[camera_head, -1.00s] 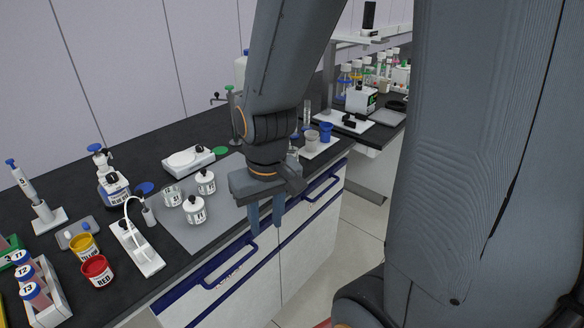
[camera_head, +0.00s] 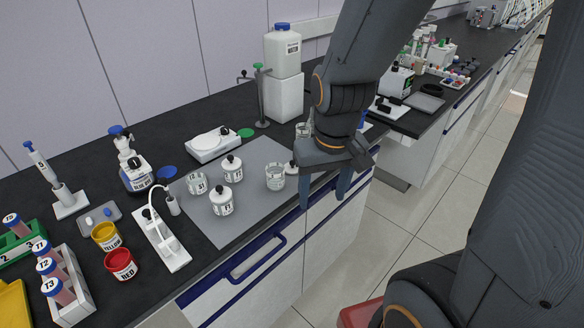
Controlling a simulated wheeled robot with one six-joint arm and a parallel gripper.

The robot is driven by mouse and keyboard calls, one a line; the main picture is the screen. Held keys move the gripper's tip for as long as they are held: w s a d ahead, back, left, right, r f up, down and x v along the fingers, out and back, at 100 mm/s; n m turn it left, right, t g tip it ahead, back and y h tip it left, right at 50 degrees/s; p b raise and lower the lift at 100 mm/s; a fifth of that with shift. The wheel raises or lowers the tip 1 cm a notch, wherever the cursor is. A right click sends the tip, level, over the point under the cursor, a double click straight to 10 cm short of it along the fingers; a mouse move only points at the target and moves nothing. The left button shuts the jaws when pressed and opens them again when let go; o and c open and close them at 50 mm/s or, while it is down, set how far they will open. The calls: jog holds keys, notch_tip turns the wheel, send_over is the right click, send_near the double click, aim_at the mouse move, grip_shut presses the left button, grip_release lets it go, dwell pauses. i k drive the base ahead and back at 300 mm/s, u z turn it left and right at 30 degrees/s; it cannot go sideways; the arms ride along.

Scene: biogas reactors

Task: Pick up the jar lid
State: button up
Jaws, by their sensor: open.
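A small white piece with a dark knob (camera_head: 291,168), which looks like a jar lid, sits at the right part of the grey mat, partly hidden by my gripper. Two jars, one at the back (camera_head: 232,169) and one in front (camera_head: 221,201), wear white lids with black knobs. A glass jar (camera_head: 275,178) on the right and another (camera_head: 197,184) on the left appear to have no lid. My gripper (camera_head: 324,192) is open and empty, fingers pointing down, near the bench's front edge, right of the lid-like piece in the picture.
The grey mat (camera_head: 235,232) has bare room in front. A white scale (camera_head: 213,143), a stand (camera_head: 260,95), a large blue-capped container (camera_head: 283,65), a blue disc (camera_head: 167,172) and a green disc (camera_head: 246,132) are behind. Red (camera_head: 121,264) and yellow (camera_head: 106,236) pots stand left. Blue handles (camera_head: 255,258) line the front.

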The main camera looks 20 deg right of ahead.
aim_at(290, 169)
jog(key=u, duration=0.55)
jog(key=k, duration=1.3)
jog(key=z, duration=0.05)
jog(key=i, duration=0.55)
jog(key=z, duration=0.8)
jog(key=i, duration=1)
jog(key=u, duration=0.15)
